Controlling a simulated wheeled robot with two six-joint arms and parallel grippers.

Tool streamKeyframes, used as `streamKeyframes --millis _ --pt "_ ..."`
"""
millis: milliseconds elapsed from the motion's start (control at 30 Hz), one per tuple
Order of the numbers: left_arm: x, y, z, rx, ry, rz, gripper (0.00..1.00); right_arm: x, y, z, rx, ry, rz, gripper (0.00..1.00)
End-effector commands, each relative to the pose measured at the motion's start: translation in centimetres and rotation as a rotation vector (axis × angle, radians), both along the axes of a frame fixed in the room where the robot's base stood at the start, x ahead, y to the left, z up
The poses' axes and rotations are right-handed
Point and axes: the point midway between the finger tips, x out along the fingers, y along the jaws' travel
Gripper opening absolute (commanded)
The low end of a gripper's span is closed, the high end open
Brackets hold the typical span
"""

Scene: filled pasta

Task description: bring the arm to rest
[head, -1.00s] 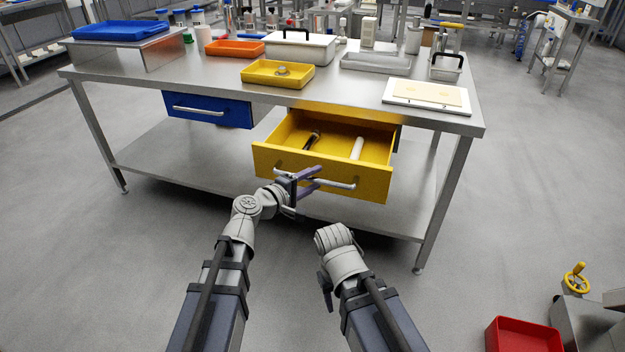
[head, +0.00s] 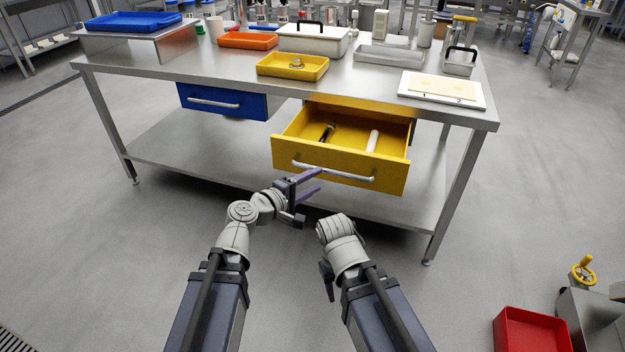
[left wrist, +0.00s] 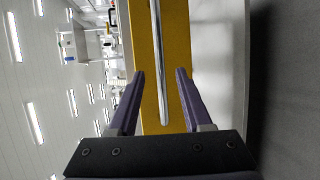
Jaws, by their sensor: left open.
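My left gripper (head: 309,184) is in front of the open yellow drawer (head: 340,182), near the left end of its metal handle (head: 330,172). In the left wrist view its two purple fingers (left wrist: 160,100) are spread, with the handle (left wrist: 158,60) showing between them and beyond the fingertips. Nothing is held. My right arm (head: 340,240) is to the right, below the drawer; its gripper fingers cannot be made out in the head view. The drawer stands pulled out and holds a dark-handled tool (head: 327,132) and a white cylinder (head: 372,141).
The steel table (head: 380,85) carries a yellow tray (head: 292,66), an orange tray (head: 248,40), a white case (head: 312,40) and a white board (head: 441,90). A blue drawer (head: 222,101) is shut. A red bin (head: 530,330) stands at lower right. Floor around is open.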

Motion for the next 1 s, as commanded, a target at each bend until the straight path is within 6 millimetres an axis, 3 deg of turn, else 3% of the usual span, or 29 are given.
streamKeyframes --millis 267,367,467,600,700,833,1000 --pt "-0.1 -0.1 -0.3 0.022 0.000 -0.011 0.50 0.0 0.0 0.0 0.000 0.000 0.000 0.50" --pt "-0.9 -0.3 -2.0 0.137 0.002 -0.071 0.50 0.0 0.0 0.0 0.000 0.000 0.000 0.50" --pt "-2.5 0.1 -5.5 0.351 0.023 -0.182 0.50 0.0 0.0 0.0 0.000 0.000 0.000 0.50" --pt "-5.7 2.8 -11.3 0.701 0.105 -0.371 0.50 0.0 0.0 0.0 0.000 0.000 0.000 0.50" --pt "-7.7 5.6 -14.1 0.894 0.181 -0.476 0.50 0.0 0.0 0.0 0.000 0.000 0.000 0.50" --pt "-10.0 9.3 -16.4 1.083 0.283 -0.579 0.50 0.0 0.0 0.0 0.000 0.000 0.000 0.50" --pt "-12.5 13.9 -17.8 1.271 0.419 -0.683 0.50 0.0 0.0 0.0 0.000 0.000 0.000 0.50"
